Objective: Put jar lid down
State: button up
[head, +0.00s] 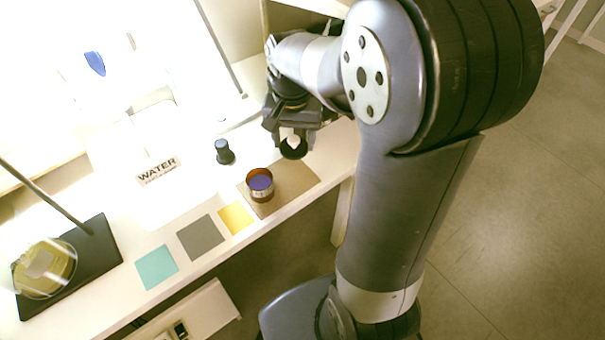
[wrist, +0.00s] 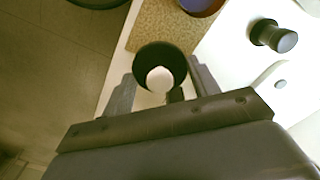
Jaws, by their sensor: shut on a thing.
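My gripper (head: 291,130) is shut on the jar lid (head: 293,147), a dark round lid with a white middle. In the wrist view the lid (wrist: 150,55) sits between the fingertips (wrist: 162,90). The gripper holds it near the table's edge, behind and right of the open jar (head: 261,194). Only part of the jar (wrist: 201,6) shows at the top of the wrist view. I cannot tell how high the lid is above the table.
A small dark bottle (head: 224,152) stands left of the gripper. Yellow (head: 236,218), grey (head: 201,237) and teal (head: 157,267) squares line the front edge. A WATER label (head: 158,171) lies behind them. A black stand (head: 97,255) holds a round yellowish vessel (head: 45,268) at the left.

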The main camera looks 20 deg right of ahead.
aim_at(295, 175)
notch_tip(295, 175, down, 10)
jog(key=shift+r+b, duration=0.15)
jog(key=shift+b, duration=0.65)
jog(key=shift+f, duration=0.25)
jog(key=o, duration=1)
jog(key=shift+r, duration=0.1)
notch_tip(295, 175, up, 12)
jog(key=shift+r+p, duration=0.15)
jog(key=shift+p, duration=0.95)
